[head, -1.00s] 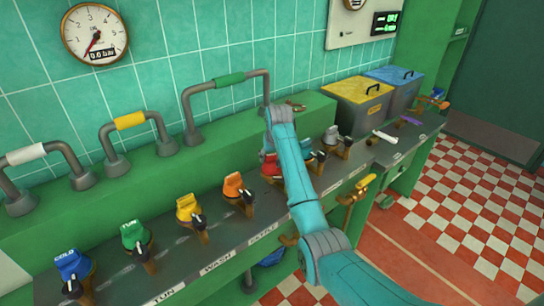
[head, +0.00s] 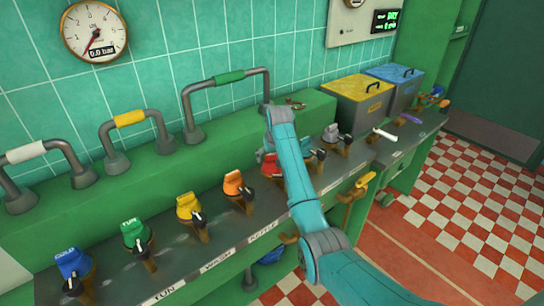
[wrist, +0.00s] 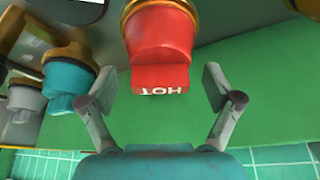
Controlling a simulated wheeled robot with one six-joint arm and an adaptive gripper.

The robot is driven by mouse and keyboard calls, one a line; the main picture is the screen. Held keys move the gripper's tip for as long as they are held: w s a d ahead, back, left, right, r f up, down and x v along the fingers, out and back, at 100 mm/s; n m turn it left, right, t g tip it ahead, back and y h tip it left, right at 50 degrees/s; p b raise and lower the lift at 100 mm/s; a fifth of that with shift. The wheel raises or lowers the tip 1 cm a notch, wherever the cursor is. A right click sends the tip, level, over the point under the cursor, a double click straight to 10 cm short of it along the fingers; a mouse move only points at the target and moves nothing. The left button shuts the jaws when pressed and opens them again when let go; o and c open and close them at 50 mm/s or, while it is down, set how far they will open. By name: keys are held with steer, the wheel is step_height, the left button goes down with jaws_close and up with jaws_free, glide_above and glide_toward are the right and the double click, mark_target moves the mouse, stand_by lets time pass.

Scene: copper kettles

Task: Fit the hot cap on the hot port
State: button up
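The hot cap (wrist: 160,50) is red with "HOT" lettering, upside down in the wrist view. It sits against a brass collar (wrist: 150,5) at the top of that view; the port inside is hidden, so how far the cap is seated cannot be told. In the head view the red cap (head: 271,165) stands in the row of caps, partly behind my arm. My gripper (wrist: 157,85) is open, its fingers on either side of the cap's near end with green showing in both gaps. In the head view its fingers are mostly hidden.
Orange (head: 236,186), yellow (head: 189,206), green (head: 134,235) and blue (head: 72,263) caps line the bench to the left. Teal (wrist: 68,80) and grey (wrist: 25,95) caps stand beside the red one. A yellow-lidded bin (head: 358,98) stands at the back right.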

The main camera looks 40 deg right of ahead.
stand_by(0.3)
steer(key=v, duration=1.2)
